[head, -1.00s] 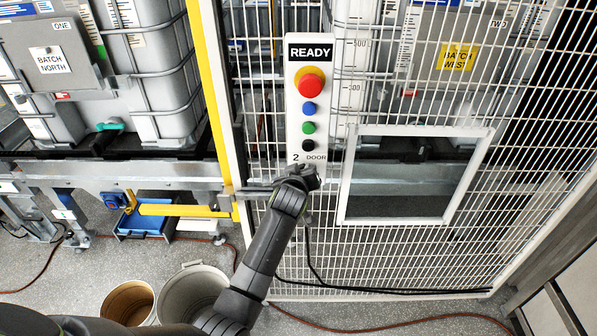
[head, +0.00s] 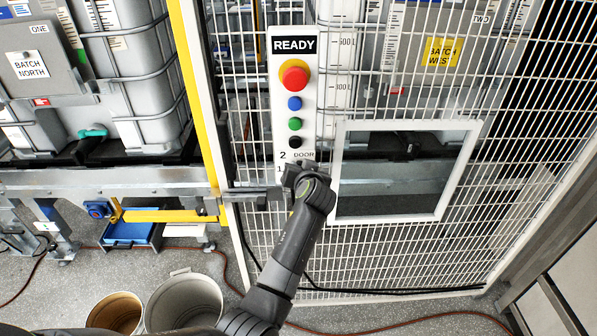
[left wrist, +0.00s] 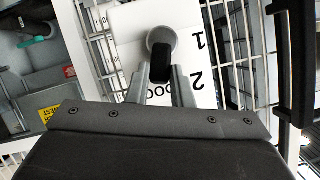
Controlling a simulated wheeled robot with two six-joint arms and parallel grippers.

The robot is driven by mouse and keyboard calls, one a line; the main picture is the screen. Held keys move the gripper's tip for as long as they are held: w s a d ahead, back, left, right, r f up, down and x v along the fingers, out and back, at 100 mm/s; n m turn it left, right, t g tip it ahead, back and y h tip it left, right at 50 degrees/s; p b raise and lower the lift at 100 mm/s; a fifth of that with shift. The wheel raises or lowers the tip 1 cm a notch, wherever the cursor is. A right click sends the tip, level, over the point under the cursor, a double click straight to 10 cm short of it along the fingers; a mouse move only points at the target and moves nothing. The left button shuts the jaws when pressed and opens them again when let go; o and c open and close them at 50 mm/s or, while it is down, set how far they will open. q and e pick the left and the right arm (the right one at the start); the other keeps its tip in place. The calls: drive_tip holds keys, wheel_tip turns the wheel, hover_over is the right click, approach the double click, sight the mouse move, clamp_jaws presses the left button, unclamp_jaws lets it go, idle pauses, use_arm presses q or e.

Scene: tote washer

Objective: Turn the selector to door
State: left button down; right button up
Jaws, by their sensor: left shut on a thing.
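The selector (left wrist: 161,45) shows in the left wrist view as a round grey knob with a black bar handle, low on the white control panel (head: 282,110). My left gripper (left wrist: 161,76) has its two fingers on either side of the black handle, shut on it. Printed "1", "2" and a partly covered "DOOR" label lie around the knob. In the head view my left gripper (head: 297,173) is at the panel's lower end, just below "2" and "DOOR", and hides the selector. The knob's exact setting is hard to tell. My right gripper is in neither view.
Above the selector sit black, green and blue buttons, a red emergency stop (head: 294,76) and a READY display (head: 294,45). White mesh fencing with a framed window (head: 337,180) stands right of the panel. A yellow post (head: 190,90) stands left. Two bins (head: 184,305) are on the floor below.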

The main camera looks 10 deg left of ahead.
use_arm(q)
drive_tip(key=shift+f, duration=0.1)
idle(0.5)
drive_tip(key=c, duration=1.3)
unclamp_jaws()
